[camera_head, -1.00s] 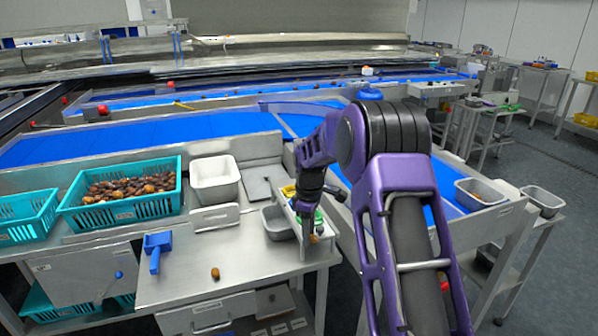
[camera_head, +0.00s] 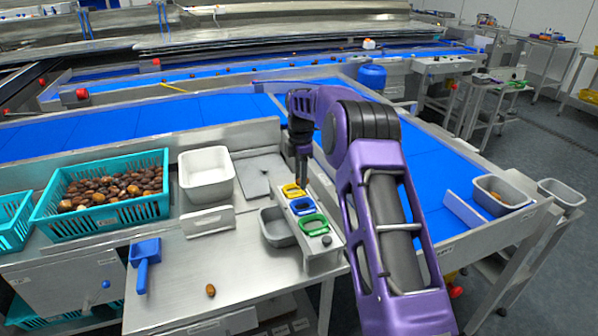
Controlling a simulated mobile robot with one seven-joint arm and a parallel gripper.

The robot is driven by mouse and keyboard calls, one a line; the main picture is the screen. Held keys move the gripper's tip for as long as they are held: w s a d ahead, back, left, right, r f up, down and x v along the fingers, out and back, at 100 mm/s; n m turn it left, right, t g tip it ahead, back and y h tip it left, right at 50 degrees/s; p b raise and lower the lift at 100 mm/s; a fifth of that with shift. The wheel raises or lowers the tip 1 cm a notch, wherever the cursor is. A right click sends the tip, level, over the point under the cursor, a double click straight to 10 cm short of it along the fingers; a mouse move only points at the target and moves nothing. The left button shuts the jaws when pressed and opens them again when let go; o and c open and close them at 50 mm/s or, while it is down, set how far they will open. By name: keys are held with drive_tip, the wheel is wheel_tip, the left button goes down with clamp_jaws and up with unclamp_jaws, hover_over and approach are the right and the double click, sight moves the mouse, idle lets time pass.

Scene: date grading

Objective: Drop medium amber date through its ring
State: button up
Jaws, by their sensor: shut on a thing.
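The ring stand (camera_head: 321,262) is a narrow metal bench with a yellow ring (camera_head: 293,191), a blue ring (camera_head: 302,206) and a green ring (camera_head: 313,225) in a row from far to near. My gripper (camera_head: 302,180) points down at the far end of the stand, by the yellow ring. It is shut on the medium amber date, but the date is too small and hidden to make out. I cannot tell how high it is above the yellow ring. A brown date (camera_head: 210,290) lies loose on the metal table.
A grey tub (camera_head: 275,236) stands left of the stand. A white bin (camera_head: 207,190), a teal crate (camera_head: 105,215) of dates and a blue scoop (camera_head: 144,262) are further left. The front of the metal table (camera_head: 255,270) is mostly clear.

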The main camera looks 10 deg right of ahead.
drive_tip(key=shift+s+f, duration=0.15)
drive_tip(key=shift+f, duration=0.8)
drive_tip(key=shift+f+b, duration=0.9)
drive_tip(key=shift+f, duration=0.8)
drive_tip(key=shift+p, duration=0.35)
drive_tip(key=o, duration=0.9)
drive_tip(key=shift+r, duration=0.1)
